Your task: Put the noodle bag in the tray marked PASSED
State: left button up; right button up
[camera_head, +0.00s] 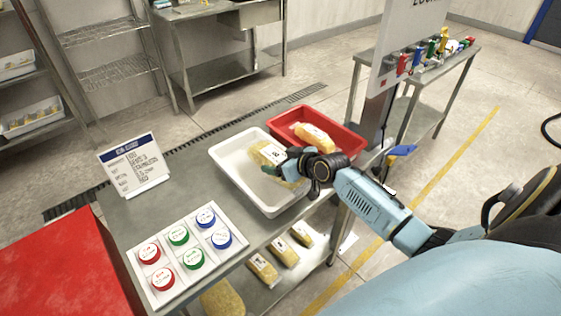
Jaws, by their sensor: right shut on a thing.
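A yellow noodle bag (264,150) with a white label is held in my right gripper (283,167) at the white tray (226,150). The gripper is shut on the bag at its right side. The bag is over the right half of the tray; I cannot tell whether it touches the tray floor. A similar yellow bag (315,138) lies in the red tray (344,132) just behind and to the right. No PASSED marking is readable on either tray. My left gripper is not in view.
A sign (133,163) stands at the bench's left. A white panel of red, green and blue buttons (185,249) is in front. A red box (68,268) is at lower left. Several bags (284,251) lie on the lower shelf. Bare grey bench (188,178) lies left of the white tray.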

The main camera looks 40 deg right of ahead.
jog(key=shift+r, duration=0.1)
jog(key=o, duration=1.3)
jog(key=shift+o, duration=0.2)
jog(key=p+v, duration=0.1)
jog(key=v, duration=1.1)
jog(key=shift+p, duration=0.35)
